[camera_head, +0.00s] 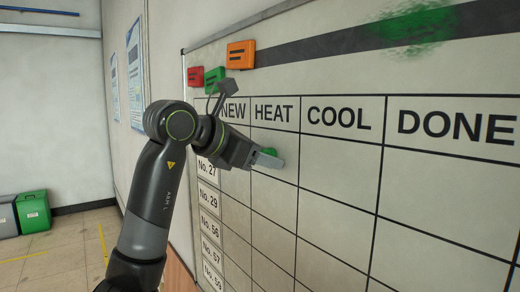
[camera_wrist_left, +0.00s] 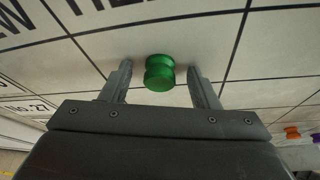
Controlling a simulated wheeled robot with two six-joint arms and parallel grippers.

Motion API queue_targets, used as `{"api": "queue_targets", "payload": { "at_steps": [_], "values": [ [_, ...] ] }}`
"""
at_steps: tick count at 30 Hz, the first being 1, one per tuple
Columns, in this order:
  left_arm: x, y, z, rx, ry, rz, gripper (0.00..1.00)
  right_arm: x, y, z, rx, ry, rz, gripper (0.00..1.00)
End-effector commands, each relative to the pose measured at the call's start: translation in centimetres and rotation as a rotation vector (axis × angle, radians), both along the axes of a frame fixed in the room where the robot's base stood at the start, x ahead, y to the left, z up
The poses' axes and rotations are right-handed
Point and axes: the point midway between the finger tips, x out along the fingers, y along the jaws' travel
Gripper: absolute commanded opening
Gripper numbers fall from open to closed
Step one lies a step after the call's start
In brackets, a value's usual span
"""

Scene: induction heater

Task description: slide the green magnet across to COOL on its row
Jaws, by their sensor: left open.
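My left gripper (camera_head: 266,160) is open at the board, with one finger on each side of the magnet. In the left wrist view my left gripper (camera_wrist_left: 160,80) shows a gap between each finger and the magnet. The COOL column (camera_head: 339,117) lies just right of HEAT, and its top cell is empty. My right gripper is out of view.
Red (camera_head: 195,77), green (camera_head: 214,79) and orange (camera_head: 240,55) clips or erasers sit along the board's upper left. The left wrist view shows an orange magnet (camera_wrist_left: 292,132) and a purple magnet (camera_wrist_left: 316,137) at lower right. The board right of my gripper is clear.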

Motion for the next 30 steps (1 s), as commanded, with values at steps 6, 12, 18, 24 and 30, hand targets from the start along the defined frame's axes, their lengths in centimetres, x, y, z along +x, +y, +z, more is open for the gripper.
{"api": "queue_targets", "payload": {
  "at_steps": [6, 12, 18, 24, 30],
  "values": [
    [0.0, 0.0, 0.0, 0.000, 0.000, 0.000, 0.54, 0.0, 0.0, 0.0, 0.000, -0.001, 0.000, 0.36],
    [0.0, 0.0, 0.0, 0.000, 0.000, 0.000, 0.28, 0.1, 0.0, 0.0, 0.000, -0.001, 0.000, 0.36],
    [0.0, 0.0, 0.0, 0.000, 0.000, 0.000, 0.08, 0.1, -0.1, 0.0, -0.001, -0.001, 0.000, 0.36],
    [-0.5, -0.4, -0.1, -0.001, -0.001, -0.002, 0.08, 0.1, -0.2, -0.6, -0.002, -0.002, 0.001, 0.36],
    [-1.4, -1.0, -0.1, 0.000, -0.001, -0.002, 0.07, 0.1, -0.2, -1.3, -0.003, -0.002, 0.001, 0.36]
  ]
}}
